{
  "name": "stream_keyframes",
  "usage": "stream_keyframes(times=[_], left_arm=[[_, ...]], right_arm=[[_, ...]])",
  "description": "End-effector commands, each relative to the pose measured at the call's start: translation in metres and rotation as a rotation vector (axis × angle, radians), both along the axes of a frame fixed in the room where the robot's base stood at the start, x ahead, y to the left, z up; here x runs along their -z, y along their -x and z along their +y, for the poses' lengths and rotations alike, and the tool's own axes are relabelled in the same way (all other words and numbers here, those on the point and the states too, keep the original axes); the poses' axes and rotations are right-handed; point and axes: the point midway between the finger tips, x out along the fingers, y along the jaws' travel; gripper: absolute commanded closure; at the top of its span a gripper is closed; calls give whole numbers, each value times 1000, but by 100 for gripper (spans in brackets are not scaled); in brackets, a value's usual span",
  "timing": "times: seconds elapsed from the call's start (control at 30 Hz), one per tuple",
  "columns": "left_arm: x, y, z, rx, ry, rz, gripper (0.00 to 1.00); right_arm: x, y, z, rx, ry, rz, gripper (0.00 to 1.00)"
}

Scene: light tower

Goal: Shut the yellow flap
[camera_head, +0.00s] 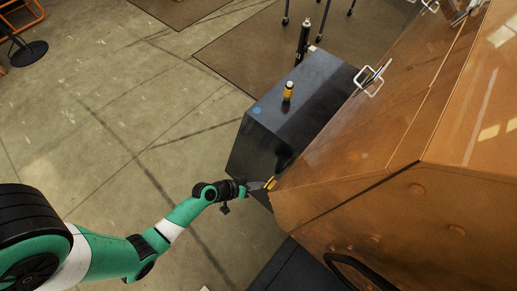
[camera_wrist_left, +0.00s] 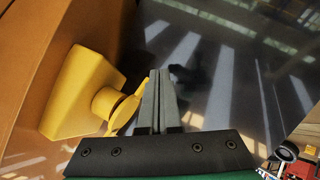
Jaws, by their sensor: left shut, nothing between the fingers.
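The yellow flap (camera_head: 270,183) shows in the head view as a small yellow piece beside the lower left corner of the orange panel. In the left wrist view it (camera_wrist_left: 72,92) is a chunky yellow block with a round yellow part on its right side. My left gripper (camera_head: 262,185) is shut and empty right beside it. In the left wrist view its fingers (camera_wrist_left: 158,78) are together just right of the round part and overlap a thin yellow edge there. I cannot tell whether they touch it, or how far the flap stands open. My right gripper is not in view.
The large orange panel (camera_head: 370,170) fills the right side, with metal handles (camera_head: 369,80). Concrete floor (camera_head: 130,110) on the left is open.

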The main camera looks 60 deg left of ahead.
Motion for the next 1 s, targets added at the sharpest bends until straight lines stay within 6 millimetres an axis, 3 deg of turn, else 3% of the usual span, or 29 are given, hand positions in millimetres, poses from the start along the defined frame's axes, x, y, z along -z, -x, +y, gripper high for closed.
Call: stream_keyframes(times=[0.43,0.73,1.0], left_arm=[[-1,0,0,1,-1,0,100],[-16,0,0,1,-1,0,100],[-16,0,0,1,-1,0,100]], right_arm=[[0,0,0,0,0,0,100],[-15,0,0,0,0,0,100],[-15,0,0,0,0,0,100]])
